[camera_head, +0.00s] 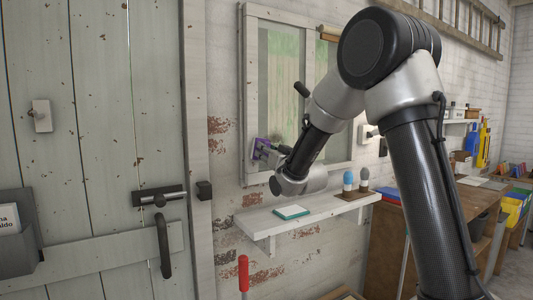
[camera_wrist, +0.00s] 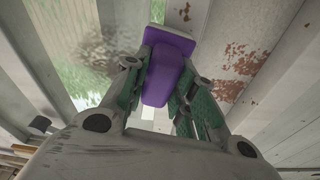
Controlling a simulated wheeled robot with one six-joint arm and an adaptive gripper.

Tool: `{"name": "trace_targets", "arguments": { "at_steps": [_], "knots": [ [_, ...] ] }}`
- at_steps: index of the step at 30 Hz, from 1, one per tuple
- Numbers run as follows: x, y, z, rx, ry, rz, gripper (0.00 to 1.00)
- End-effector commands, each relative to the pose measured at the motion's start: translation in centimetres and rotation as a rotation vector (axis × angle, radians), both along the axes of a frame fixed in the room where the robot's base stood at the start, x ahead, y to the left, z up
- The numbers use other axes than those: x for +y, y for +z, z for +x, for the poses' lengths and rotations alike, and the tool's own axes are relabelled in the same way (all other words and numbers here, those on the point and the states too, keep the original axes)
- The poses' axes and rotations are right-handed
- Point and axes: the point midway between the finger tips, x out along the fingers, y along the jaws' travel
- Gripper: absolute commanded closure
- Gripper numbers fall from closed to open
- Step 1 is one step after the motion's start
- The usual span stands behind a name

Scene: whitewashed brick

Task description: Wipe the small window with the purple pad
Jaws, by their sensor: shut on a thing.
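The small window (camera_head: 250,90) is a pale wooden frame on the brick wall with greenish panes; my arm hides part of it. My gripper (camera_head: 267,152) is at the lower left of the window. It is shut on the purple pad (camera_head: 261,143), which is at or close to the frame's left side; I cannot tell whether it touches. In the wrist view my gripper (camera_wrist: 163,80) has its green-lined fingers on both sides of the purple pad's handle (camera_wrist: 162,82). A grey-brown smudge (camera_wrist: 105,45) shows on the glass left of the pad.
A plank door (camera_head: 100,110) with a handle stands at left. A wooden workbench (camera_head: 400,225) is at right, partly behind my arm.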

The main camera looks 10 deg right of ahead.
Motion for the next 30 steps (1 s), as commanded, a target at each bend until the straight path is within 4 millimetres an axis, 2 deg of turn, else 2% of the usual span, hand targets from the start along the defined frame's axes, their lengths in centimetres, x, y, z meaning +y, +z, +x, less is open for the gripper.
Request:
{"name": "trace_targets", "arguments": {
  "at_steps": [12,20,30],
  "knots": [
    [-3.2,0.0,0.8,-0.001,-0.002,0.0,0.93],
    [-4.1,0.0,1.2,0.0,-0.002,0.0,0.93],
    [-6.8,0.0,2.3,0.0,-0.001,-0.001,0.93]
  ]
}}
